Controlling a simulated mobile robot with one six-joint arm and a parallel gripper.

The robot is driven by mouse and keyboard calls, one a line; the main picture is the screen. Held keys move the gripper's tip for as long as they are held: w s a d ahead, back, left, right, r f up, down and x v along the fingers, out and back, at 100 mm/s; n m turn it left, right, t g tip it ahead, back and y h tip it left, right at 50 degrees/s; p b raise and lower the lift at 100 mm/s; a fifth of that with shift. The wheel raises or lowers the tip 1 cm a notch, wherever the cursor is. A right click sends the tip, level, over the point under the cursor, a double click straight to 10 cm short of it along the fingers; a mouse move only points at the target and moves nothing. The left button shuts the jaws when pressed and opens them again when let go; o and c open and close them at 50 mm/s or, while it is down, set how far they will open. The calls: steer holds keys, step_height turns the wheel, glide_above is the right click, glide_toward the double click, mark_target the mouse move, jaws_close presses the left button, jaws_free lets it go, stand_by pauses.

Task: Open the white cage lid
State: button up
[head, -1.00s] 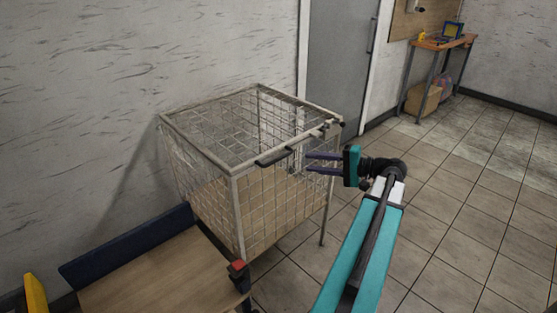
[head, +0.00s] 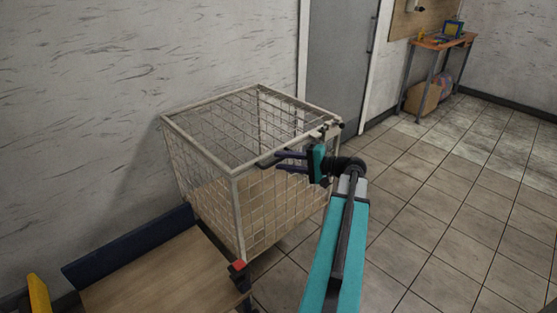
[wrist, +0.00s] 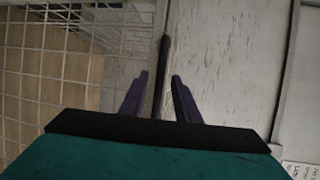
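The white wire cage (head: 236,222) stands on thin legs against the wall, and its mesh lid (head: 215,125) lies flat and closed on top. A dark bar handle (head: 265,163) sits on the lid's front edge. My gripper (head: 278,161) is at the handle, coming from the right. In the wrist view my gripper (wrist: 158,80) has its two purple fingers apart, with the dark handle (wrist: 162,75) running between them. I see a gap on each side of the handle. In the head view the fingers partly hide the handle.
A wooden-topped cart (head: 160,275) with a dark blue edge stands at the front left. A grey door (head: 340,60) is behind the cage. A workbench (head: 440,42) with items stands at the far right. The tiled floor (head: 440,200) on the right is clear.

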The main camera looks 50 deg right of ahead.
steer(key=shift+x, duration=1.15)
jaws_close()
